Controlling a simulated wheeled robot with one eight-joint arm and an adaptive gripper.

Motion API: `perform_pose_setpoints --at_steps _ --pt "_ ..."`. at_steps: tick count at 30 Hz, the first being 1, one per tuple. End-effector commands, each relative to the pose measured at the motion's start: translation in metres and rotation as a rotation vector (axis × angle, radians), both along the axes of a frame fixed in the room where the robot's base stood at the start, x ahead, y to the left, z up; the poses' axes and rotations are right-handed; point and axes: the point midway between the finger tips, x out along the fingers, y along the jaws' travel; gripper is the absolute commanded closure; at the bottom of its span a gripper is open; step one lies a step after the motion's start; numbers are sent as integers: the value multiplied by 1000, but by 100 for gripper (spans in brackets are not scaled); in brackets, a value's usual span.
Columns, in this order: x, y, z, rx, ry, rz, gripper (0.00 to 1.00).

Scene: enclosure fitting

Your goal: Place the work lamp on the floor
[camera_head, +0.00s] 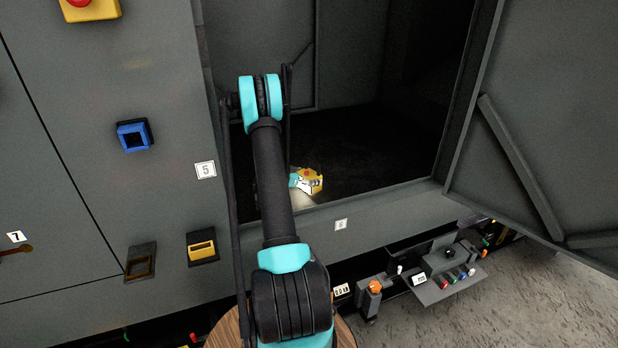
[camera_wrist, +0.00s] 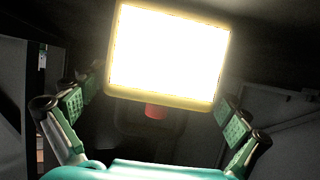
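The work lamp (camera_wrist: 155,96) is lit, with a yellow frame and a red knob below its bright face. It fills the upper middle of the wrist view, slightly tilted. In the head view the lamp (camera_head: 312,182) is small, low inside the dark enclosure, partly hidden by my gripper (camera_head: 296,181). In the wrist view my gripper (camera_wrist: 157,97) has its fingers wide apart, one on each side of the lamp. It looks open, though contact at the lamp's lower corners is hard to judge. A bright patch shows on the enclosure floor (camera_head: 355,160) near the lamp.
The enclosure's door (camera_head: 560,110) stands open at the right. A low sill (camera_head: 390,204) crosses the opening. Outside, a small shelf (camera_head: 452,284) with coloured parts and an orange-knobbed item (camera_head: 372,296) sit below it. Bare grey floor (camera_head: 530,310) lies at the lower right.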

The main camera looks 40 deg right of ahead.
Motion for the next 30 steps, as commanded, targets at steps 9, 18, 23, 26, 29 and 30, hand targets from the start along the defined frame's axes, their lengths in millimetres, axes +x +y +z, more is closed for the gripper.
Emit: perform_pose_setpoints --at_steps 9,18,23,26,29,30 --pt "0 2 2 0 0 1 0" --pt "-5 42 19 -1 1 4 0" --pt "-9 60 26 0 -1 2 0" --pt "-10 66 29 0 0 1 0" --pt "-11 69 30 0 0 0 0" --pt "-11 69 30 0 0 0 0"
